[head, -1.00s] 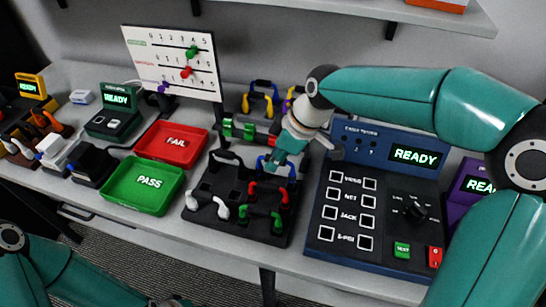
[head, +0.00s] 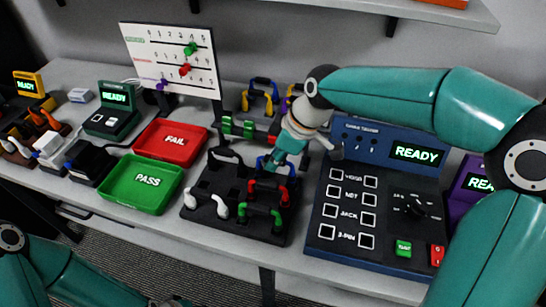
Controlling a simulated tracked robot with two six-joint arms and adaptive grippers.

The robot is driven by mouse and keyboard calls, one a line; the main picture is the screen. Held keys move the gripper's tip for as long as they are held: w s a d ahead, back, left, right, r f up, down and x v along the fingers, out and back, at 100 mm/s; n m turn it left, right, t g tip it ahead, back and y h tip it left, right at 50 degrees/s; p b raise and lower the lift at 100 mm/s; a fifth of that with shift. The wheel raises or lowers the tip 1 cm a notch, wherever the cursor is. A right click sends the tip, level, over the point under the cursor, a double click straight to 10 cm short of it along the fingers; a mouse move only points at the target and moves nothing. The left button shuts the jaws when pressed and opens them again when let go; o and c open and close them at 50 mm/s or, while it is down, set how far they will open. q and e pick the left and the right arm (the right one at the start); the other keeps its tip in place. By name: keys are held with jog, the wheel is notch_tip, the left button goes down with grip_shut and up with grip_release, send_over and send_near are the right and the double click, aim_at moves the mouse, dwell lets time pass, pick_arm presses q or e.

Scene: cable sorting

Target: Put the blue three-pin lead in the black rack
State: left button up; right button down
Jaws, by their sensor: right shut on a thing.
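The black rack (head: 206,190) lies on the bench left of the blue tester. It holds a white lead (head: 220,207), a black lead (head: 226,153), a red lead (head: 270,189) and a green lead (head: 262,212). My right gripper (head: 279,165) points down over the rack's back right part and is shut on the blue lead (head: 263,163). The blue lead is partly hidden by the gripper, and I cannot tell whether it is seated. My left arm shows at the lower left; its gripper is out of view.
The blue tester (head: 323,210) stands close to the right. A green PASS tray (head: 146,183) and a red FAIL tray (head: 171,143) lie to the left. Behind the rack is another holder with a green lead (head: 237,128) and yellow lead (head: 262,88). A slider board (head: 172,58) stands at the back.

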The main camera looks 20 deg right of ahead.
jog(key=shift+f+b, duration=0.45)
dwell(1.1)
dwell(0.3)
jog(key=c, duration=1)
grip_release()
jog(key=shift+o, duration=0.2)
jog(key=o, duration=0.5)
jog(key=shift+r+p, duration=3.1)
jog(key=shift+r, duration=0.95)
jog(key=shift+s, duration=0.1)
